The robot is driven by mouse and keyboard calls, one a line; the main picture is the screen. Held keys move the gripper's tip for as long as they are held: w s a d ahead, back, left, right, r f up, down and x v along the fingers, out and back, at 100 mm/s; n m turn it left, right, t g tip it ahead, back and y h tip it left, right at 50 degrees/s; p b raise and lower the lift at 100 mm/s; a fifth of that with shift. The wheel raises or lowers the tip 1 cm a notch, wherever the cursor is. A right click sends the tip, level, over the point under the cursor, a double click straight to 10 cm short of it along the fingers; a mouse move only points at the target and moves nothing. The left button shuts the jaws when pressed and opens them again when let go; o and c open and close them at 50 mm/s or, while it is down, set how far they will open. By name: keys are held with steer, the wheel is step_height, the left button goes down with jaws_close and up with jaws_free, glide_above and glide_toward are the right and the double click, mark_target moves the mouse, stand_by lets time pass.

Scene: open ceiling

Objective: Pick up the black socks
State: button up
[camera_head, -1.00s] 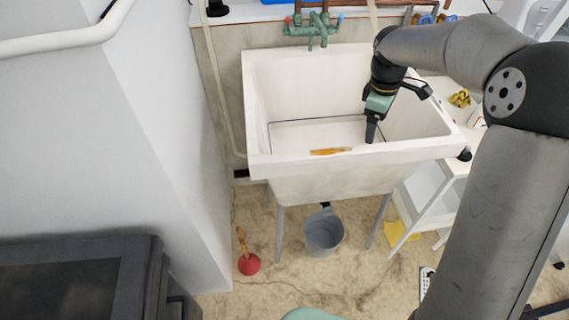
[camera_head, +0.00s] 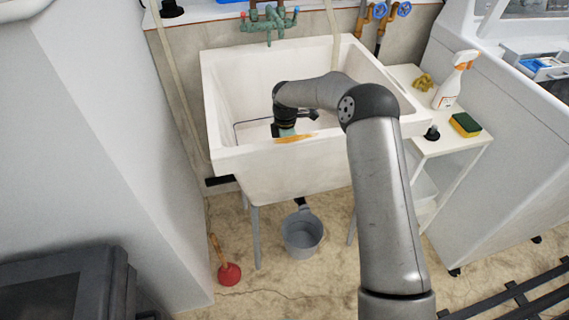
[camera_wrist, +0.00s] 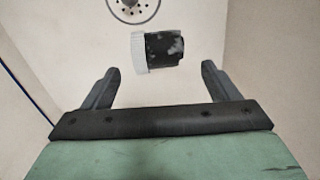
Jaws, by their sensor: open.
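A dark bundle with grey patches and a pale band on its left side, which looks like the black socks (camera_wrist: 163,48), lies on the sink floor near the drain in the wrist view. My gripper (camera_wrist: 160,68) is open, with one finger on each side of the picture and the bundle beyond and between the fingertips. Nothing is held. In the head view, my gripper reaches down inside the white sink (camera_head: 270,165). Its fingertips and the bundle are hidden behind the sink's front wall there.
The round drain (camera_wrist: 133,8) is just beyond the bundle. An orange-brown bar (camera_head: 295,138) lies on the sink's front ledge. Taps (camera_head: 268,25) stand at the back. A white shelf (camera_head: 460,142) on the right holds a spray bottle (camera_head: 456,80) and sponge (camera_head: 465,124).

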steer(key=shift+w+a+f, duration=0.1)
steer(key=shift+f, duration=3.45)
steer(key=c, duration=1.1)
